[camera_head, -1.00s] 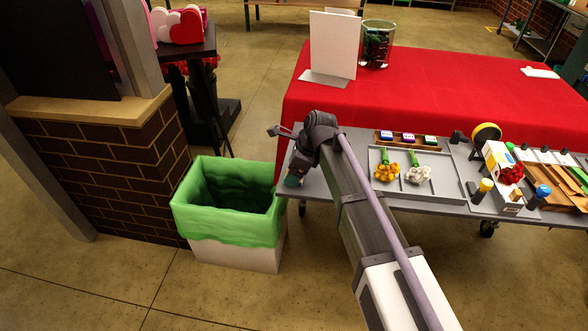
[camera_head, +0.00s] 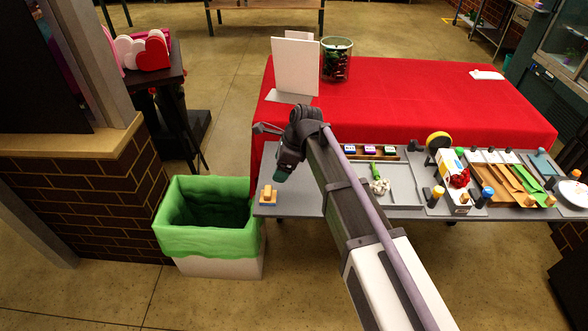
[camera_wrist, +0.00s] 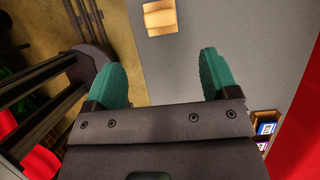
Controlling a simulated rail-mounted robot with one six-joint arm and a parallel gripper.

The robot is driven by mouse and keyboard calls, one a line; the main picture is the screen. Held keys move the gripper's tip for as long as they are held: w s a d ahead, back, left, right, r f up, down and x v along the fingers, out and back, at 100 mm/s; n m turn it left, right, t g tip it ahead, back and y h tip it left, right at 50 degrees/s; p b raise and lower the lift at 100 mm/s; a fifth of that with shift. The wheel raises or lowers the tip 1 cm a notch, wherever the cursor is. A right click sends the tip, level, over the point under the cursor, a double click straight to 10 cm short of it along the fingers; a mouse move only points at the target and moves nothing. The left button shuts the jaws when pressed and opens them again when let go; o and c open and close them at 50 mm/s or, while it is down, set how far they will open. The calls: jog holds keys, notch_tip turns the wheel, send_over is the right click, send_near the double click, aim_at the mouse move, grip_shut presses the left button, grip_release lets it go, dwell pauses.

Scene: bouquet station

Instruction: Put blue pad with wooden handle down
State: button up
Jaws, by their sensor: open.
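The pad with the wooden handle (camera_head: 268,194) rests on the left end of the grey table (camera_head: 305,207), near its edge. Its tan handle faces up, and a thin blue base shows below. In the wrist view the wooden handle (camera_wrist: 160,17) is at the top, beyond my fingertips. My gripper (camera_head: 280,177) is open and empty, above and just right of the pad and apart from it. In the wrist view its two teal fingers (camera_wrist: 160,70) stand wide apart with bare grey tabletop between them.
A green-lined bin (camera_head: 207,215) stands left of the table. Right of my arm are a flower tray (camera_head: 403,187), a small bottle rack (camera_head: 387,155) and several tools. Behind is a red-covered table (camera_head: 420,90) with a white card stand (camera_head: 296,68) and a glass container (camera_head: 336,62).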

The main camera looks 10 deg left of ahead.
jog(key=shift+d+f, duration=0.1)
jog(key=s+d+n+h, duration=0.1)
jog(key=s+d+n, duration=0.4)
jog(key=d, duration=0.5)
jog(key=s+d+f+n+h, duration=0.1)
jog(key=s+d+n, duration=0.4)
jog(key=d, duration=0.6)
jog(key=s+d+n+h, duration=0.2)
jog(key=s+d+n, duration=0.3)
jog(key=d, duration=0.6)
jog(key=shift+s+d+f+n+t+h, duration=0.2)
jog(key=shift+n+t+h, duration=0.1)
jog(key=shift+n, duration=0.4)
jog(key=shift+o, duration=0.5)
